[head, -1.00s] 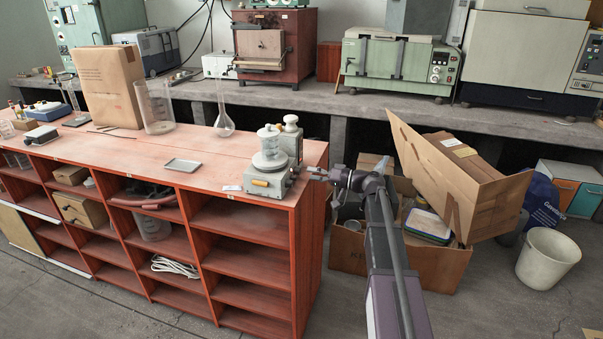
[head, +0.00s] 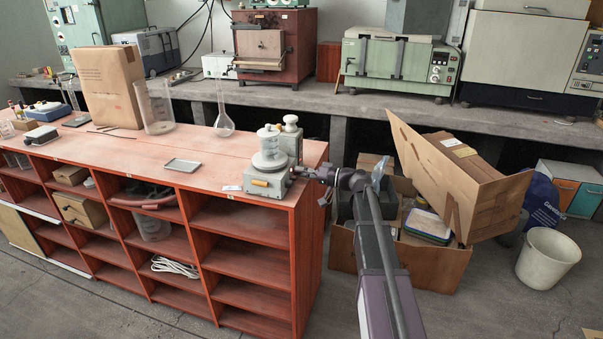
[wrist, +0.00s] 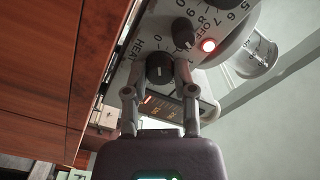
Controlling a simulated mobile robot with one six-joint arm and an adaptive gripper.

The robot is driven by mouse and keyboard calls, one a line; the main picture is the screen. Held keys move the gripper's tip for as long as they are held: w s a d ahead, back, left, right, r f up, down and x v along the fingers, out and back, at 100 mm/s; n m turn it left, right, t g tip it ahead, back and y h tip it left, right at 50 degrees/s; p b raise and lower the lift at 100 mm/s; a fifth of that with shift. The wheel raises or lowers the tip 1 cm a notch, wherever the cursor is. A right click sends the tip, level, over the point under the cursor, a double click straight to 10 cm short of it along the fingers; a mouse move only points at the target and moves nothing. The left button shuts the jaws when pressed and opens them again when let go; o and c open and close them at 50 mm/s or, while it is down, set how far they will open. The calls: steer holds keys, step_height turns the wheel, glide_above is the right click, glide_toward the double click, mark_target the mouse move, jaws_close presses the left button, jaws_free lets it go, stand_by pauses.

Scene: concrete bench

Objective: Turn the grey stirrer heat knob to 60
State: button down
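A grey jar (head: 290,142) stands behind the stirrer. A flat grey tray (head: 182,166) lies to its left. Open cardboard boxes (head: 425,262) stand on the floor at right.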

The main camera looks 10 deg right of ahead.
steer(key=shift+m, duration=0.4)
steer(key=m, duration=0.9)
stand_by(0.4)
stand_by(0.5)
steer(key=shift+c, duration=2.2)
jaws_free()
steer(key=v, duration=1.2)
